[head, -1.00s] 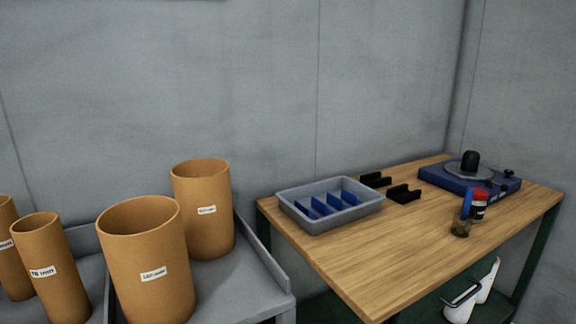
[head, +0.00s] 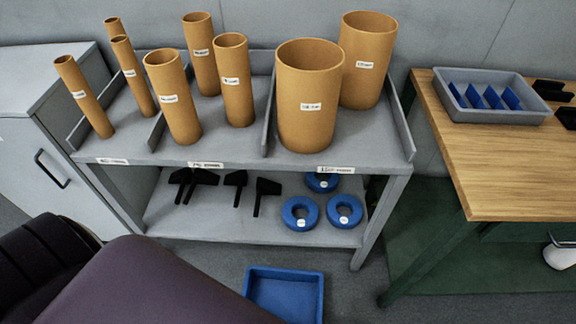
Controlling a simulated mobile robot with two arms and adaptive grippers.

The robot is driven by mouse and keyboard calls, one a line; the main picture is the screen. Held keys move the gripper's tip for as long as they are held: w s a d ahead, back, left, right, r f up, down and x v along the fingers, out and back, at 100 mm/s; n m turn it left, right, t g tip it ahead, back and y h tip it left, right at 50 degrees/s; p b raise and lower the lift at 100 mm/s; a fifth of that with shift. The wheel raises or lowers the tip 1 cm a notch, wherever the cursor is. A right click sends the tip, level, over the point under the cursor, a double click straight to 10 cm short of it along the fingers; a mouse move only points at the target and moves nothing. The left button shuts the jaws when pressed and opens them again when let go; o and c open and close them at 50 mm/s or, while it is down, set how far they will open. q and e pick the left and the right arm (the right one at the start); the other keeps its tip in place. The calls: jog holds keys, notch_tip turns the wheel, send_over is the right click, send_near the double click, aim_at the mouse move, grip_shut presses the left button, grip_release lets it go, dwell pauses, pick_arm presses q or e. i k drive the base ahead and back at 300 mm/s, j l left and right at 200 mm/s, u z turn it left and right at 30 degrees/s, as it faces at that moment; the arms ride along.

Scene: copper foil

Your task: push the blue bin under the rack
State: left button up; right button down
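The blue bin (head: 284,274) is a shallow open tray on the floor in front of the rack, at the bottom of the head view. Its near part is cut off by the picture edge, and its inside looks empty. The grey rack (head: 228,153) stands behind it with two shelves. The lower shelf (head: 235,232) sits above the floor behind the bin. Neither of my grippers is in view.
Cardboard tubes (head: 307,105) stand on the rack's top. Blue rings (head: 300,213) and black brackets (head: 265,192) lie on its lower shelf. A wooden table (head: 480,175) stands right, a grey cabinet (head: 35,150) left. A dark purple rounded shape (head: 140,285) fills the lower left.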

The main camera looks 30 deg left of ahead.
aim_at(294, 296)
jog(key=k+l+u, duration=0.25)
jog(key=k+u, duration=0.15)
jog(key=k, duration=0.15)
jog(key=k+l+u, duration=0.1)
jog(key=k+u, duration=0.35)
jog(key=k, duration=0.15)
